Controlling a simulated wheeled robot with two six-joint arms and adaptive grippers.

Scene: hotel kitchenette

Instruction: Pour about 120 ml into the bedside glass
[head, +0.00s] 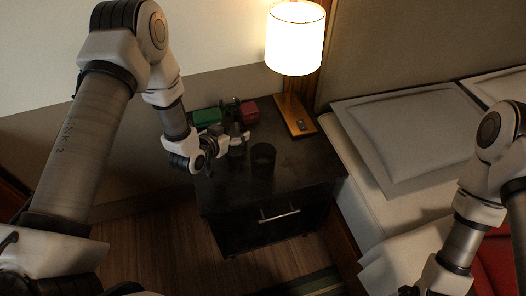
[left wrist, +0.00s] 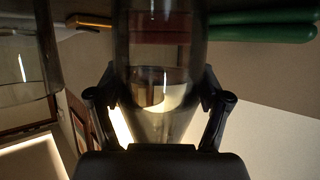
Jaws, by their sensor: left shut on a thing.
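My left gripper (head: 232,143) is shut around a clear, see-through vessel (left wrist: 160,70) above the nightstand top. In the left wrist view, the vessel stands between the two fingers (left wrist: 160,112); it narrows toward the gripper and has a visible line inside that may be liquid. In the head view, the vessel is small and dark, partly behind the gripper. The bedside glass (head: 263,157) stands upright on the nightstand, just right of the held vessel and apart from it. A clear glass wall shows at the left wrist view's left edge (left wrist: 25,65). The glass's contents are too dark to tell.
The black nightstand (head: 290,180) also carries a lit lamp (head: 295,40) on a wooden base, a green item (head: 207,117) and a red item (head: 249,112) at the back. The bed (head: 400,130) is close on the right. My right arm (head: 460,245) is low at the right.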

